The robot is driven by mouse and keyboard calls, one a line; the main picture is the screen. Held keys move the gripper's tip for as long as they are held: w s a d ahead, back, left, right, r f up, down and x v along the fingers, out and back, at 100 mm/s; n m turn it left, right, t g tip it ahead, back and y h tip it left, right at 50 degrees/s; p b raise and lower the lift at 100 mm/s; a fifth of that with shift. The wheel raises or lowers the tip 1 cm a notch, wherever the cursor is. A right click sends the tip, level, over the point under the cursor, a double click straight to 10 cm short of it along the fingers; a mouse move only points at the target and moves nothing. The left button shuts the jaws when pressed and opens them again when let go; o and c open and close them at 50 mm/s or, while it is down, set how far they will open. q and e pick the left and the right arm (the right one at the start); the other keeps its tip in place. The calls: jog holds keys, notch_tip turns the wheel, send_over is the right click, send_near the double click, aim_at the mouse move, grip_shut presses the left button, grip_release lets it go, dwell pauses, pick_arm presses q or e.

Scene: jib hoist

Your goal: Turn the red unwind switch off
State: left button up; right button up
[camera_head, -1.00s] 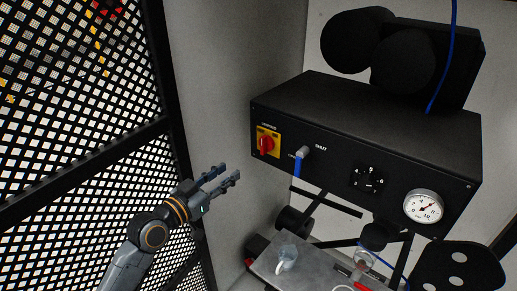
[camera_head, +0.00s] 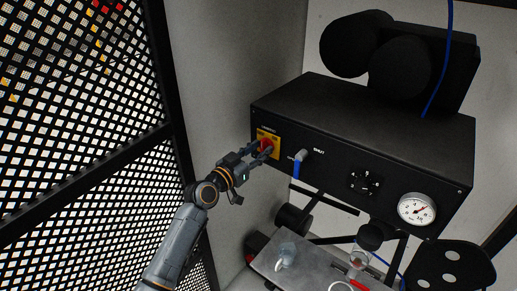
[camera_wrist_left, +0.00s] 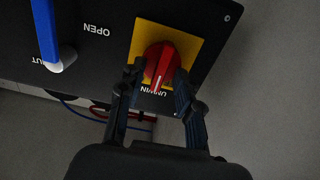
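The red unwind switch (camera_head: 266,146) is a round knob on a yellow plate at the left end of the black box's front panel. In the left wrist view the red knob (camera_wrist_left: 161,65) has a pale pointer line aimed at the "UNWIN…" lettering, which is partly covered. My left gripper (camera_head: 262,150) is at the switch. In the left wrist view its two fingertips (camera_wrist_left: 159,76) stand apart on either side of the knob's lower part; whether they touch it I cannot tell. My right gripper is not in view.
A blue lever (camera_head: 297,168) sits just right of the switch, also seen in the left wrist view (camera_wrist_left: 46,30). A selector dial (camera_head: 366,181) and a pressure gauge (camera_head: 417,209) are farther right. A perforated metal panel (camera_head: 80,110) stands at left. A metal table (camera_head: 300,268) is below.

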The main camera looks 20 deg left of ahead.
pick_arm(q)
grip_shut()
jog(key=shift+n, duration=0.3)
jog(key=n, duration=0.3)
jog(key=shift+w+a+n, duration=0.1)
jog(key=shift+n, duration=0.2)
jog(key=shift+a+f+n+p, duration=0.15)
jog(key=shift+n+p, duration=0.6)
jog(key=shift+n, duration=2.65)
jog(key=shift+f+n+p, duration=0.1)
jog(key=shift+n+p, duration=0.65)
jog(key=shift+n, duration=2.65)
